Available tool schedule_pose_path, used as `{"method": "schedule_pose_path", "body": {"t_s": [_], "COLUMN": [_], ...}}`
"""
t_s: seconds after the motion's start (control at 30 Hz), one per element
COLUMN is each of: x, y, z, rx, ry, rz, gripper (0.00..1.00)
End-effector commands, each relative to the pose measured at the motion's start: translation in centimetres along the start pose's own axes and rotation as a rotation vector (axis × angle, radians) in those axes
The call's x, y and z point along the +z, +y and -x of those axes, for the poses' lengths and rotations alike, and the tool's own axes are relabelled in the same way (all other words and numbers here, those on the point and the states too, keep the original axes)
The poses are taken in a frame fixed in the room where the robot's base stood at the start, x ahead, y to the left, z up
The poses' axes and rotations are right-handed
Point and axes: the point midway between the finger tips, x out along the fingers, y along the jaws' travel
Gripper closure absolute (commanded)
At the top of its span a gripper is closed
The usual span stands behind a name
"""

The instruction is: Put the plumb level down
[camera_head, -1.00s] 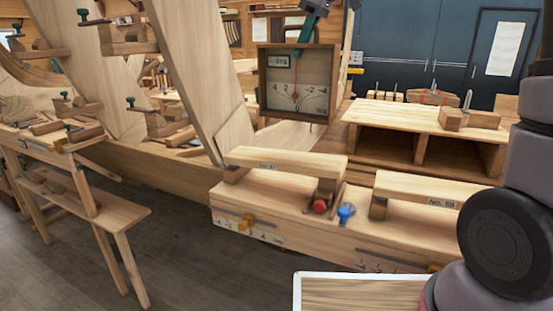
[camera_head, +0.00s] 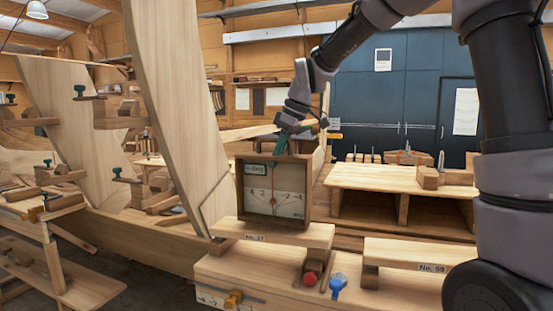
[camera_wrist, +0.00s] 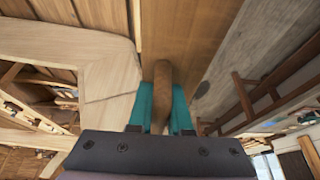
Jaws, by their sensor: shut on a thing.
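The plumb level (camera_head: 273,190) is a square wooden box with a pale dial face, a red needle and a small label. It is upright in the head view, with its lower edge at the top of the raised wooden bridge (camera_head: 318,237) with a number label. I cannot tell whether it touches the bridge. My gripper (camera_head: 286,146) is above the box. In the wrist view, its teal fingers (camera_wrist: 160,108) are shut on the level's round wooden handle (camera_wrist: 162,80). The handle's lower end is hidden by my gripper.
A second bridge labelled No. 59 (camera_head: 418,254) stands to the right. A red knob (camera_head: 310,279) and a blue knob (camera_head: 337,286) are in front. Pale hull planks (camera_head: 165,100) rise close on the left. A workbench (camera_head: 400,178) is behind.

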Motion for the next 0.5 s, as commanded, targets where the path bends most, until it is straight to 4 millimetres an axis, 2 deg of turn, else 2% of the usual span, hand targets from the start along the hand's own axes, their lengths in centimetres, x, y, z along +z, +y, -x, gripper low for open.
{"method": "schedule_pose_path", "body": {"t_s": [0.5], "x": [0.26], "y": [-0.05], "z": [-0.71], "rx": [-0.001], "ry": [0.001], "rz": [0.000], "gripper": [1.00]}}
